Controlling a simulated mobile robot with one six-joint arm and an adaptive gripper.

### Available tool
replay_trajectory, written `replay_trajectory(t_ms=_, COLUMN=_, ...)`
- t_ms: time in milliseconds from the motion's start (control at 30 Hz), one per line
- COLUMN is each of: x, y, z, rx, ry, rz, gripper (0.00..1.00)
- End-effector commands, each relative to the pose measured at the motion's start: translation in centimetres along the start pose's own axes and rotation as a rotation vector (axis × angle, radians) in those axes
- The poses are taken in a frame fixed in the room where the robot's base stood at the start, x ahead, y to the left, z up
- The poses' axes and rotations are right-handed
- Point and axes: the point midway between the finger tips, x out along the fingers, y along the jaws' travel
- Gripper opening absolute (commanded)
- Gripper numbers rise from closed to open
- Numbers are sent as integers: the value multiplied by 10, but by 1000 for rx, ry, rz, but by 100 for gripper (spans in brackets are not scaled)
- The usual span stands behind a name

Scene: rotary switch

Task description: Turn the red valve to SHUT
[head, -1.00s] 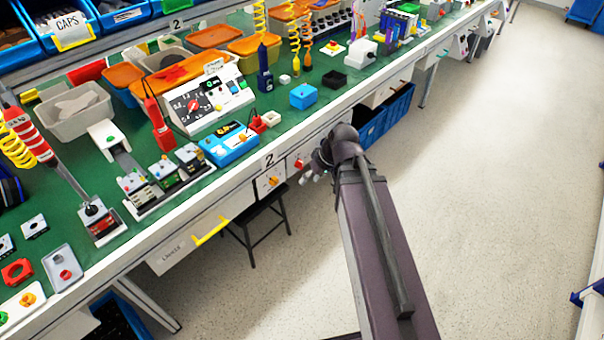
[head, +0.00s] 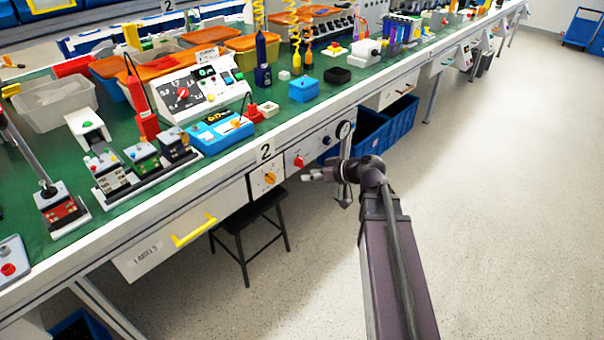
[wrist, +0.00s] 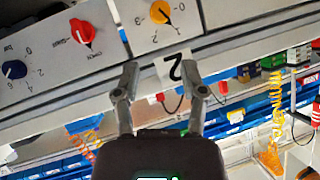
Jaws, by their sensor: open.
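The red valve (head: 299,161) is a small red handle on a white panel under the bench edge. In the wrist view the red valve (wrist: 82,32) is large and upside down, with small words beside it. The handle lies slanted, one end toward the lower-right word, which looks like OPEN; the words are hard to read. My gripper (head: 308,174) is in front of the panel, just below and right of the valve in the head view. In the wrist view my gripper (wrist: 158,68) has its fingers apart and empty, with the valve up and left of them, untouched.
The bench edge with a "2" label (head: 265,152) overhangs the panel. A black stool (head: 248,232) stands below.

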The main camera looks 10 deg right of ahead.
Motion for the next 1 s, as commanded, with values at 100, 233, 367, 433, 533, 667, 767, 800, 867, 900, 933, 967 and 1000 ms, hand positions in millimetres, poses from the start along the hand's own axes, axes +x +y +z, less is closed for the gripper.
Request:
replay_trajectory(t_ms=100, x=9, y=19, z=15, rx=-37, ry=80, rz=9, gripper=54)
replay_trajectory(t_ms=233, x=12, y=36, z=22, rx=-77, ry=164, rz=24, gripper=54)
replay_trajectory(t_ms=367, x=13, y=53, z=29, rx=-116, ry=248, rz=47, gripper=54)
replay_trajectory(t_ms=433, x=13, y=63, z=34, rx=-136, ry=292, rz=64, gripper=54)
replay_trajectory(t_ms=533, x=12, y=77, z=40, rx=-164, ry=353, rz=90, gripper=54)
replay_trajectory(t_ms=667, x=10, y=93, z=46, rx=-196, ry=423, rz=124, gripper=54)
replay_trajectory(t_ms=767, x=7, y=102, z=50, rx=-213, ry=464, rz=149, gripper=54)
replay_trajectory(t_ms=800, x=6, y=105, z=51, rx=-220, ry=477, rz=157, gripper=54)
replay_trajectory(t_ms=867, x=4, y=109, z=52, rx=-226, ry=492, rz=167, gripper=54)
replay_trajectory(t_ms=900, x=4, y=111, z=52, rx=-230, ry=501, rz=172, gripper=54)
replay_trajectory(t_ms=933, x=3, y=112, z=52, rx=-232, ry=506, rz=176, gripper=54)
replay_trajectory(t_ms=967, x=3, y=113, z=52, rx=-233, ry=510, rz=178, gripper=54)
replay_trajectory(t_ms=1000, x=2, y=113, z=52, rx=-235, ry=513, rz=181, gripper=54)
